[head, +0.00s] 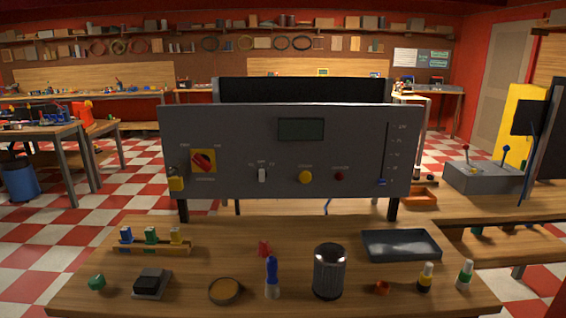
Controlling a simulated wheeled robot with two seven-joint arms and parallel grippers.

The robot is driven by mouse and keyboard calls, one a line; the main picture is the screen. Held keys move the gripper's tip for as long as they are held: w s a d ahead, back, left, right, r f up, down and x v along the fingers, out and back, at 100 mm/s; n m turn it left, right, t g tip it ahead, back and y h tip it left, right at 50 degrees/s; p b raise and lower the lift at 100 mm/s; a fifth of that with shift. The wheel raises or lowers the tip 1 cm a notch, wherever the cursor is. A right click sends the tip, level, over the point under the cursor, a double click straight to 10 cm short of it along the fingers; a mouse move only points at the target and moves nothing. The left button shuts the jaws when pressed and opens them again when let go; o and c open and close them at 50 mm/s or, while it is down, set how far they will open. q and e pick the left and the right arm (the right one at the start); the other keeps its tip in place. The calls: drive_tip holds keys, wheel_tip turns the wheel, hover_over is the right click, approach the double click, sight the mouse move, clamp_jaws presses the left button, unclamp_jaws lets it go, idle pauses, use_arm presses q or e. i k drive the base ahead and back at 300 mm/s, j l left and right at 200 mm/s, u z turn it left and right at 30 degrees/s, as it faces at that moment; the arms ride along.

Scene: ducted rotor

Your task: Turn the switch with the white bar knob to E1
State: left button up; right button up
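The switch with the white bar knob (262,175) sits low on the grey control panel (230,130), left of its middle. Its white bar stands upright in the picture. Small labels are printed to the left, above and to the right of it, too small to read surely, so I cannot tell which is E1. Neither of my grippers is in the head view, and nothing covers the knob.
Beside the knob are a red-and-yellow rotary switch (204,161), a yellow knob (306,177), a red button (339,176) and a blue slider (382,182). On the wooden table (195,285) in front stand a dark cylinder (329,272), a blue-topped bottle (272,277) and a grey tray (372,255).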

sight(261, 175)
drive_tip(key=i+l+z, duration=0.15)
drive_tip(key=l, duration=0.25)
drive_tip(key=l+z, duration=0.15)
drive_tip(key=l, duration=0.25)
drive_tip(key=i+l+z, duration=0.15)
drive_tip(key=l, duration=0.2)
drive_tip(key=i, duration=0.05)
